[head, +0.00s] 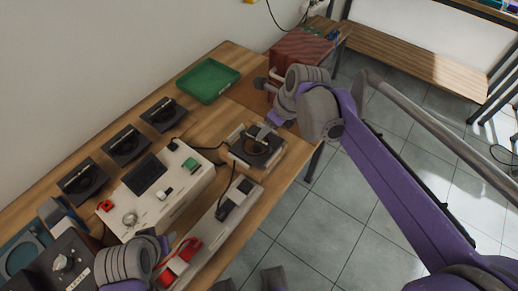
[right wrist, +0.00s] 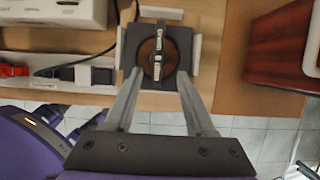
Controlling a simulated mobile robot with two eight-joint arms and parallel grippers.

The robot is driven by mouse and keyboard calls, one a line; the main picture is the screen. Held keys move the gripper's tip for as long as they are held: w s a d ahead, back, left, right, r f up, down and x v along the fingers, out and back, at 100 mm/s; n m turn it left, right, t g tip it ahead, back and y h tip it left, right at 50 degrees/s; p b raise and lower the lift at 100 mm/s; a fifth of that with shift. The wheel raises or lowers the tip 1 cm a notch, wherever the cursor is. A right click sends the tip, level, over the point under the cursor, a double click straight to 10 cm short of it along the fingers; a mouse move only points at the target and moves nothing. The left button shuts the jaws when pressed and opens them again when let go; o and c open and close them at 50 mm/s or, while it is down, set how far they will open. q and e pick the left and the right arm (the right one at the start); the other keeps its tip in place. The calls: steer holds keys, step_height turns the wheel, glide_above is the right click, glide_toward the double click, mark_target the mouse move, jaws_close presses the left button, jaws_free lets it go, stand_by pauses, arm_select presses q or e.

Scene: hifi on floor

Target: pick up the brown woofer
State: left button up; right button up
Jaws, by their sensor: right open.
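The brown woofer (head: 256,145) sits in a pale holder on the wooden table near its right edge. In the right wrist view the woofer (right wrist: 148,50) is a dark square frame with a brown round cone and a light-marked bar across it. My right gripper (head: 268,104) is open and empty, above and behind the woofer in the head view. In the right wrist view the spread fingers of the right gripper (right wrist: 157,76) point towards the woofer's near edge, one to each side. My left gripper (head: 150,255) is at the lower left; its fingers are unclear.
Several black units (head: 127,146) line the wall side. A white box (head: 160,190) with a dark screen and a white strip (head: 215,222) with red clamps stand left of the woofer. A green tray (head: 208,80) and a red-brown cabinet (head: 300,52) lie beyond. Cables cross nearby.

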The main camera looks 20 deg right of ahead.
mark_target(257, 141)
steer(key=x, duration=0.9)
steer(key=shift+a+b, duration=0.15)
steer(key=shift+b, duration=0.25)
jaws_close()
steer(key=shift+r, duration=0.1)
stand_by(0.8)
